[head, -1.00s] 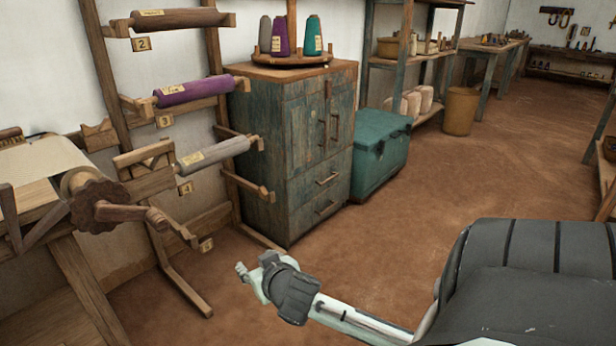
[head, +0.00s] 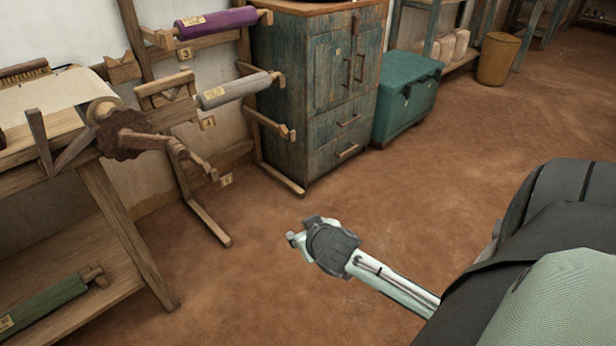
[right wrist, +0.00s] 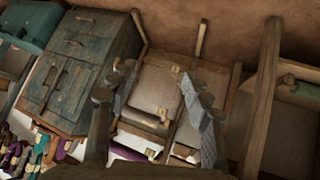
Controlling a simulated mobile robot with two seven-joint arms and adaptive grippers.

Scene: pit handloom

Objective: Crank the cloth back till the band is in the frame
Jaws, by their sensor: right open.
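The pale cloth (head: 50,92) lies over the loom at the left of the head view and winds onto a roll at its near right end. A dark toothed wooden wheel (head: 122,134) sits at that end, with a wooden crank handle (head: 176,150) reaching right. My right gripper (head: 293,238) is over the floor to the right of the crank, apart from it in the picture. In the right wrist view its two grey fingers (right wrist: 165,102) are spread with nothing held between them. I cannot make out a band on the cloth. My left gripper is out of view.
A rack with a purple roll (head: 216,22) and a grey roll (head: 235,90) stands behind the crank. A blue-green cabinet (head: 315,100) and a teal chest (head: 408,100) are beyond. A green roll (head: 45,303) lies on the loom's lower shelf. The brown floor (head: 240,300) is open.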

